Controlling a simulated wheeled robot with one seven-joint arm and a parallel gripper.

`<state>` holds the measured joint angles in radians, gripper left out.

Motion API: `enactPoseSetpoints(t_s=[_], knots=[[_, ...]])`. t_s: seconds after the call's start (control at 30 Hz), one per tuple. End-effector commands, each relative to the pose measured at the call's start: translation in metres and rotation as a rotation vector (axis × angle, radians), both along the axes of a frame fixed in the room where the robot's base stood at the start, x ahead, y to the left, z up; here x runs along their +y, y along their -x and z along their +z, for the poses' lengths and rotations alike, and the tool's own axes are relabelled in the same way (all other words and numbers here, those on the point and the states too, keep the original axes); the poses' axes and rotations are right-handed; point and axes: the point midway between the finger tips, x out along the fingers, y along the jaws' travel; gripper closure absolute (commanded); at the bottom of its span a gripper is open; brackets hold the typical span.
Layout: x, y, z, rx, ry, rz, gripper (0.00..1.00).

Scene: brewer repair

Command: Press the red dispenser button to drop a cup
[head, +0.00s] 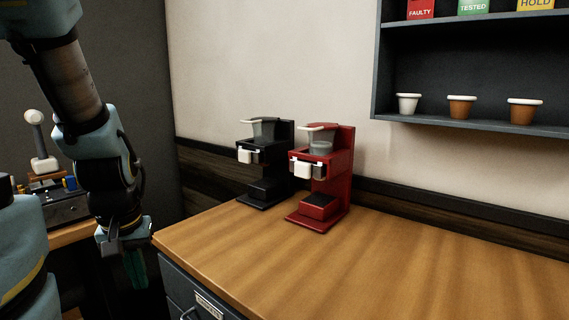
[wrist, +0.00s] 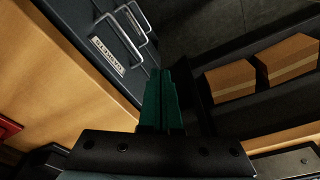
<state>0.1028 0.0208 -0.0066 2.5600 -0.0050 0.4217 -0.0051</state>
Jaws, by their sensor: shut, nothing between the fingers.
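No dispenser with a red button is clearly visible in either view. A red brewer (head: 326,180) and a black brewer (head: 266,165) stand side by side on the wooden counter. Each has a clear container on top and a pale part at its front. My gripper (head: 137,270) hangs in the head view left of the counter's corner, pointing down, apart from both brewers. In the wrist view its green fingers (wrist: 165,100) are together and hold nothing.
The wooden counter (head: 420,260) is mostly clear at the front and right. A wall shelf (head: 470,122) holds several small cups below coloured labels. Drawers with handles (wrist: 118,45) and cardboard boxes (wrist: 230,80) show in the wrist view. A side bench with equipment (head: 62,208) stands at left.

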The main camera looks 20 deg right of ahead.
Motion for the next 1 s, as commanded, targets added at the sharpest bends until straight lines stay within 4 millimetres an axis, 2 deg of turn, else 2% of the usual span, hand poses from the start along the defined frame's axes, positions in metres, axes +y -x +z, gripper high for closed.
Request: enactPoseSetpoints(t_s=[0.33,0.47,0.57,0.73,0.9,1.0], knots=[[-0.001,-0.001,0.001,-0.002,0.005,0.012,1.0],[-0.02,-0.009,0.014,-0.017,0.067,0.153,1.0],[-0.052,-0.021,0.035,-0.026,0.182,0.399,1.0],[-0.13,-0.043,0.087,0.049,0.48,0.974,1.0],[-0.203,-0.054,0.144,0.262,0.746,1.499,1.0],[-0.234,-0.056,0.171,0.407,0.844,1.726,1.0]])
